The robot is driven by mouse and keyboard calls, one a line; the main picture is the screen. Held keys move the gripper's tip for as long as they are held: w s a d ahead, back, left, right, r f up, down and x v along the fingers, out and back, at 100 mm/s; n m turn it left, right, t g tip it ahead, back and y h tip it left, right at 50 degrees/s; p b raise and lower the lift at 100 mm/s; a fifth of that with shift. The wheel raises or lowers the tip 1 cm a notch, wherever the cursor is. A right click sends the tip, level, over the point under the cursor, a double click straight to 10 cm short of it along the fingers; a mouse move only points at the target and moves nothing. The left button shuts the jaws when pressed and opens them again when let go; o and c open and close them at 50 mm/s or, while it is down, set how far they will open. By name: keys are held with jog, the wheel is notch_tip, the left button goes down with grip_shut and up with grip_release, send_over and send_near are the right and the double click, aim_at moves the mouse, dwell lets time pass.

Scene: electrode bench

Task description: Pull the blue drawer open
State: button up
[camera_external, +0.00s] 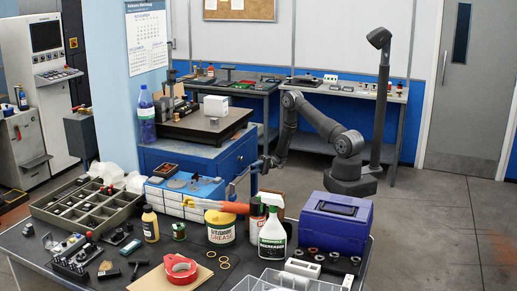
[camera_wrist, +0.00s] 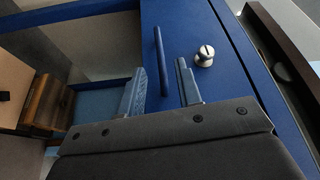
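The blue drawer front (camera_wrist: 215,85) fills the middle right of the wrist view. It has a slim blue bar handle (camera_wrist: 158,42) and a round silver lock (camera_wrist: 204,56). My gripper (camera_wrist: 161,68) is open, with one finger on each side of the handle. The handle lies between the fingertips, and gaps show on both sides; contact cannot be told. In the external view my gripper (camera_external: 259,163) is small, at the right side of the blue cabinet (camera_external: 198,162). The drawer front is hard to make out there, and no pulled-out drawer is visible.
A black surface plate (camera_external: 212,128) lies on the cabinet. An open blue-framed space with a wooden block (camera_wrist: 48,103) shows beside the drawer. The front bench has a grease tub (camera_external: 220,228), a degreaser bottle (camera_external: 272,236) and a blue toolbox (camera_external: 335,225). Floor right of my arm is clear.

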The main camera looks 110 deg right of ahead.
aim_at(245, 171)
jog(key=x, duration=0.7)
jog(key=shift+w+a, duration=0.1)
jog(key=shift+w, duration=0.1)
grip_shut()
